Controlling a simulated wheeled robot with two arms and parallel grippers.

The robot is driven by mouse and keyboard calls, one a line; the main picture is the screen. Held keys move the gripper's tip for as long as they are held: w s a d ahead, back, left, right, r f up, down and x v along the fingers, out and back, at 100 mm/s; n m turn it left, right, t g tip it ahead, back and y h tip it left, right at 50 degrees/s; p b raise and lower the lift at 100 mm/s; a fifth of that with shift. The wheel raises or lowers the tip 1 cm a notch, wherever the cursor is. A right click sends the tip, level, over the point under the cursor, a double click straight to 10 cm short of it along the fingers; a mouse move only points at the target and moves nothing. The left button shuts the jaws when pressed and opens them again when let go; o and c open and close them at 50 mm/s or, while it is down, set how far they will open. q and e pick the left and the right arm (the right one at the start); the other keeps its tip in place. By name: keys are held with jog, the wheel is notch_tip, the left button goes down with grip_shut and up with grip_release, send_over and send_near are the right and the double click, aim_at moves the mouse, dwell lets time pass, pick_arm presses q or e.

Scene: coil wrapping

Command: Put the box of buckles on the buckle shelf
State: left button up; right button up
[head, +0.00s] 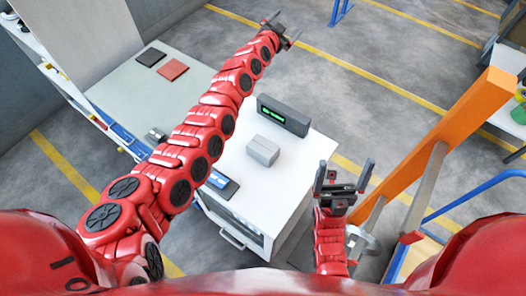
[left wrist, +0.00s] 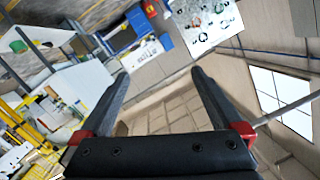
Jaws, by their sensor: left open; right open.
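A small light grey box (head: 262,150) sits on top of the white cabinet (head: 300,190) in the head view; I cannot see buckles or a label on it. I cannot pick out the buckle shelf for sure. My left gripper (head: 285,29) is open and empty, stretched out beyond the cabinet and well away from the box. The left wrist view shows its open fingers (left wrist: 160,73) with nothing between them. My right gripper (head: 345,166) is open and empty, pointing up just right of the cabinet, apart from the box.
A black device with a green display (head: 284,115) and a blue-screened tablet (head: 221,183) share the cabinet top. A grey-green table (head: 130,95) at left holds a black and a red pad (head: 173,69). An orange post (head: 465,115) rises right of my right gripper. The floor beyond is mostly open.

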pick_arm(q)
jog(key=s+d+f+m+g+h, duration=0.1)
jog(key=s+d+f+m+g, duration=0.1)
jog(key=s+d+m+g, duration=0.35)
jog(key=m+g+y+b, duration=0.2)
jog(key=m+g+y, duration=0.6)
jog(key=m+g, duration=0.15)
send_over(264, 146)
notch_tip(264, 146, down, 13)
jog(key=shift+n, duration=0.3)
notch_tip(264, 146, down, 11)
jog(key=shift+w+p, duration=0.1)
jog(key=shift+p, duration=0.8)
jog(key=shift+s+f+p, duration=0.2)
jog(key=shift+f+p, duration=0.7)
jog(key=shift+f, duration=0.95)
jog(key=shift+w+a+f, duration=0.1)
jog(key=shift+a+f, duration=0.1)
jog(key=shift+f, duration=0.65)
jog(key=shift+c, duration=0.2)
grip_shut()
